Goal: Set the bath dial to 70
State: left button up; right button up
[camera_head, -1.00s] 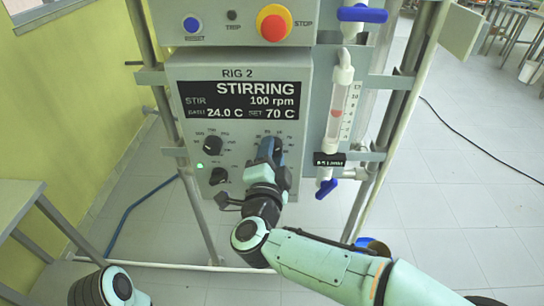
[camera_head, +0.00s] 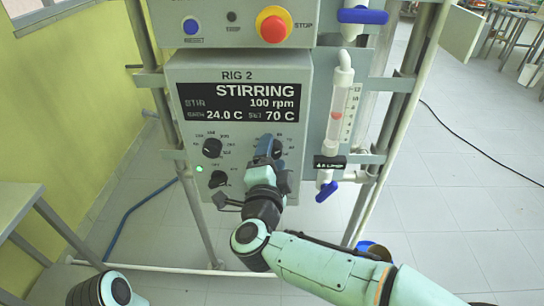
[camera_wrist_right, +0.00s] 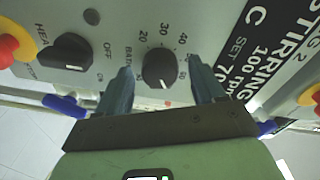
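The bath dial (camera_wrist_right: 160,68) is a black round knob with a white pointer mark on the panel, ringed by numbers. In the right wrist view my right gripper (camera_wrist_right: 163,82) is open, one finger on each side of the dial, with gaps between fingers and knob. In the head view this gripper (camera_head: 268,150) is in front of the panel's right side and partly hides the dial. The display (camera_head: 243,103) reads STIRRING, 100 rpm, bath 24.0 C, SET 70 C. Only part of my left arm shows at the lower left; its gripper is not in view.
Two other black knobs, an upper (camera_head: 212,148) and a lower (camera_head: 218,179), are left of my right gripper. A red stop button (camera_head: 273,26) sits above. A flowmeter tube (camera_head: 339,95) and blue-handled valve (camera_head: 327,191) stand close on the right.

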pick_arm(q)
jog(key=shift+s+d+r+g+p, duration=0.15)
jog(key=shift+s+d+r+p, duration=0.1)
jog(key=shift+s+r+p, duration=0.15)
jog(key=shift+s+d+r+g+p, duration=0.15)
jog(key=shift+s+d+r, duration=0.1)
jog(key=shift+s, duration=0.2)
pick_arm(e)
jog(key=s+a, duration=0.1)
jog(key=s, duration=1.2)
jog(key=shift+s+a, duration=0.15)
jog(key=shift+a, duration=0.1)
